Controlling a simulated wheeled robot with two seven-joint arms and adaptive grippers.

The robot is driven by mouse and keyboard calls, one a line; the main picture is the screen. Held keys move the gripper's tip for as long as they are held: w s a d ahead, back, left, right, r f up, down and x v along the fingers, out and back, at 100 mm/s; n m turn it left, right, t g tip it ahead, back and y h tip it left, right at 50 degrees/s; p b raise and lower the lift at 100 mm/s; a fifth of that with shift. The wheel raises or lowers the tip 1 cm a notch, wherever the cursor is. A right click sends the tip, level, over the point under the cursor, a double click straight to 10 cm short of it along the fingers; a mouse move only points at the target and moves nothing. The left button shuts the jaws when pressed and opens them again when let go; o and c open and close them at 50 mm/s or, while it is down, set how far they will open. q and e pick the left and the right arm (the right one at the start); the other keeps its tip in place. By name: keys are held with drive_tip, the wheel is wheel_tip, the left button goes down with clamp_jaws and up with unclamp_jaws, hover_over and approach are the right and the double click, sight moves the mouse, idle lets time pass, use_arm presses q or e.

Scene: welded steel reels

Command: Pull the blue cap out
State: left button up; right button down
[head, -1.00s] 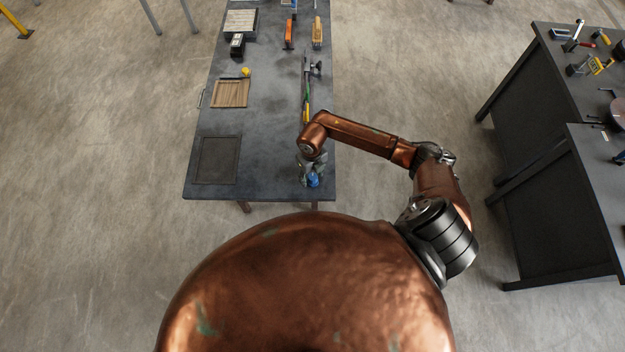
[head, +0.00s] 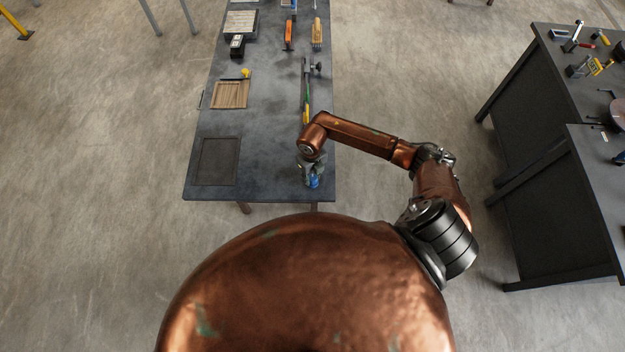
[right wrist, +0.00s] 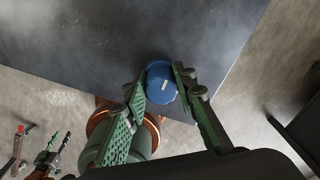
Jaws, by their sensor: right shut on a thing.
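The blue cap (head: 314,182) is at the near right corner of the long dark table, under my right gripper (head: 312,174). In the right wrist view the cap (right wrist: 161,84) is round, with a small pale mark on top. The two green fingers of the right gripper (right wrist: 160,88) are on either side of it, shut on it. What the cap sits in or on is hidden beneath it. My left gripper is not in view.
The long dark table (head: 265,140) holds a dark flat panel (head: 217,161), a wooden tray (head: 230,94) and, further back, several hand tools. A clamp-like tool (head: 308,80) lies beyond my right gripper. Another dark workbench (head: 535,90) stands at right.

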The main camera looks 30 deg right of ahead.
sight(312, 176)
drive_tip(key=shift+r+p, duration=0.5)
drive_tip(key=shift+r, duration=0.2)
idle(0.6)
drive_tip(key=shift+r+p, duration=1.65)
drive_tip(key=shift+r, duration=0.85)
